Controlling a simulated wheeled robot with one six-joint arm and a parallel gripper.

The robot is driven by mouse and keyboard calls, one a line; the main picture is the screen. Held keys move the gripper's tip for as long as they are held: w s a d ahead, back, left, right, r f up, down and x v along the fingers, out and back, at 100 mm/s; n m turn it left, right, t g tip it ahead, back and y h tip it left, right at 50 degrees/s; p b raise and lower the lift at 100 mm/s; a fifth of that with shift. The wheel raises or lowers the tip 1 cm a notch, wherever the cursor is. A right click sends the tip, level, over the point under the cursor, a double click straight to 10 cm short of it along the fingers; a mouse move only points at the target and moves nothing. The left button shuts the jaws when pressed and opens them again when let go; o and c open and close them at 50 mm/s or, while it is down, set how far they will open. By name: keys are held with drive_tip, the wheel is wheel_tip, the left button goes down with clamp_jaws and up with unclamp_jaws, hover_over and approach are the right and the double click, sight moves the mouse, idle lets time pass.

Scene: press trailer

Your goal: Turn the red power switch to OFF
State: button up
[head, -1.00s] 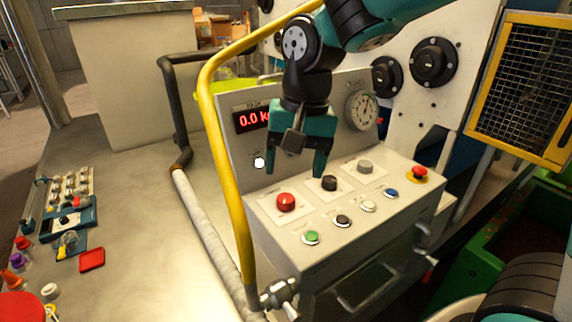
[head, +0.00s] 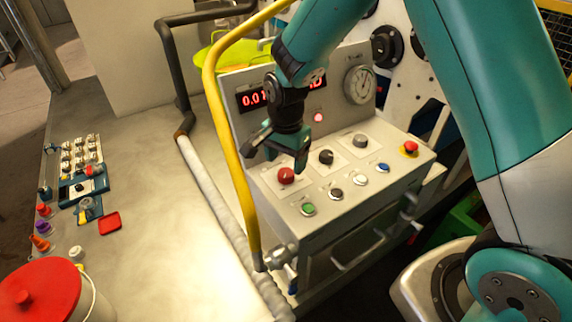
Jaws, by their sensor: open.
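The red power switch (head: 286,176) is a round red knob at the left of the back row on the grey control box (head: 340,240). Its pointer mark is too small to read for position. My gripper (head: 276,157) points down just above and behind the red knob, with its fingers apart and nothing between them. The right finger comes close to the knob in the picture; I cannot tell whether it touches.
A black knob (head: 326,157) and a grey knob (head: 360,140) sit right of the switch. A green button (head: 308,209) is in front, and a red emergency button (head: 410,148) is at right. A yellow rail (head: 229,150) runs close on the left.

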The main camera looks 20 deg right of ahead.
sight(286, 172)
drive_tip(key=shift+f+p, duration=0.35)
drive_tip(key=shift+f, duration=1.55)
drive_tip(key=c, duration=0.9)
